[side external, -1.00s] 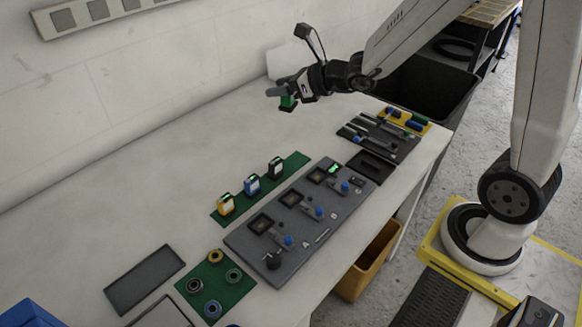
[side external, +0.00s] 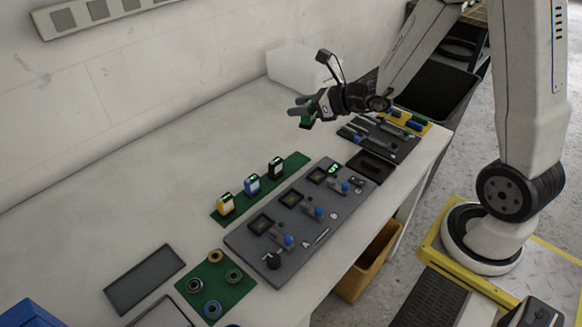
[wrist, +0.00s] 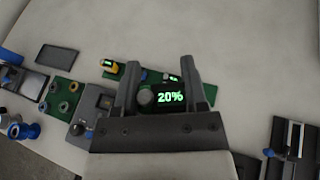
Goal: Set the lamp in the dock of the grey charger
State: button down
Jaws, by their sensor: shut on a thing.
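In the wrist view, a lit "20%" display (wrist: 170,97) and a round grey part show between the fingers. The dark grey charger board (side external: 268,258) lies flat on the table, with several square recessed docks (side external: 291,198), blue knobs and a green lit readout (side external: 333,169) near its far end. The wrist view shows only part of the board (wrist: 92,98); my gripper hides the rest.
A green strip behind the board carries a yellow (side external: 226,204), a blue (side external: 252,185) and a black unit (side external: 276,167). A green mat with rings (side external: 240,290) lies at the near left. A black tray (side external: 370,167) and tool panel (side external: 385,146) lie right.

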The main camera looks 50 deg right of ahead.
jog(key=s+d+f, duration=0.4)
jog(key=s+f, duration=0.1)
jog(key=f, duration=0.2)
jog(key=shift+s+f+n+y, duration=0.2)
jog(key=shift+n+y, duration=0.1)
jog(key=shift+y, duration=0.1)
jog(key=shift+w, duration=0.15)
jog(key=w+f, duration=0.3)
jog(key=w, duration=0.1)
jog(key=w+d+f, duration=0.1)
jog(key=w+f, duration=0.1)
jog(key=w, duration=0.2)
jog(key=w+d+f, duration=0.1)
jog(key=w+f, duration=0.2)
jog(key=w, duration=0.1)
jog(key=shift+w+f, duration=0.25)
jog(key=shift+f, duration=0.05)
jog(key=shift+w+d+f, duration=0.1)
jog(key=shift+w+f, duration=0.25)
jog(key=shift+w+f, duration=0.15)
jog(key=shift+f, duration=1.65)
